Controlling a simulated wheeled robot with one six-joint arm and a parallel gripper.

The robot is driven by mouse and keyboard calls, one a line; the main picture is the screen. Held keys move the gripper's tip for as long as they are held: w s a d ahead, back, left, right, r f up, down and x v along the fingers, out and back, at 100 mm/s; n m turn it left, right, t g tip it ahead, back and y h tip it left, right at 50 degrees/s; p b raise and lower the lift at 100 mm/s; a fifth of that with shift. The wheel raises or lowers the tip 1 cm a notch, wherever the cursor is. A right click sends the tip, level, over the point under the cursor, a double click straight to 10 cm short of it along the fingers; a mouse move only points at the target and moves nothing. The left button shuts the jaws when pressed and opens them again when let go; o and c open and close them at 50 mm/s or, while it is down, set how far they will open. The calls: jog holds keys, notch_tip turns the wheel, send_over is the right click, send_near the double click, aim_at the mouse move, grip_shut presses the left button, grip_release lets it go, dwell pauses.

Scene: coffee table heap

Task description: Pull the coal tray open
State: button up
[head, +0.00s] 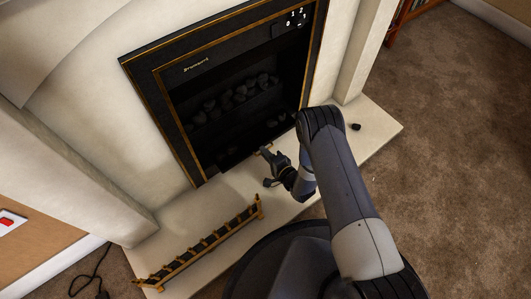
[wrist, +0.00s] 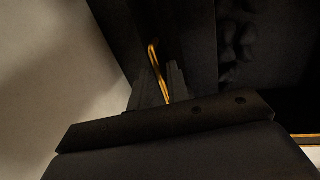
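The black fireplace (head: 150,75) has gold trim, and dark coals (head: 235,95) lie inside its opening. A small gold handle (wrist: 154,62) shows in the wrist view at the dark front low in the fireplace. In the head view my gripper (head: 270,153) is low at the foot of the opening, just above the hearth. In the wrist view the fingers of my gripper (wrist: 163,85) are close together with the gold handle between them. They look shut on it. The coal tray itself is mostly in shadow, and its edges are hard to make out.
The pale hearth (head: 375,130) spreads around the fireplace foot, with a small dark lump (head: 356,127) on its right part. A low black and gold fender (head: 205,245) stands on the hearth at the left. Brown carpet (head: 450,100) is clear to the right.

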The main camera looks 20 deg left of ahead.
grip_shut()
jog(key=shift+v, duration=0.75)
jog(key=shift+f, duration=0.15)
jog(key=shift+o, duration=1.5)
grip_release()
jog(key=shift+d, duration=0.1)
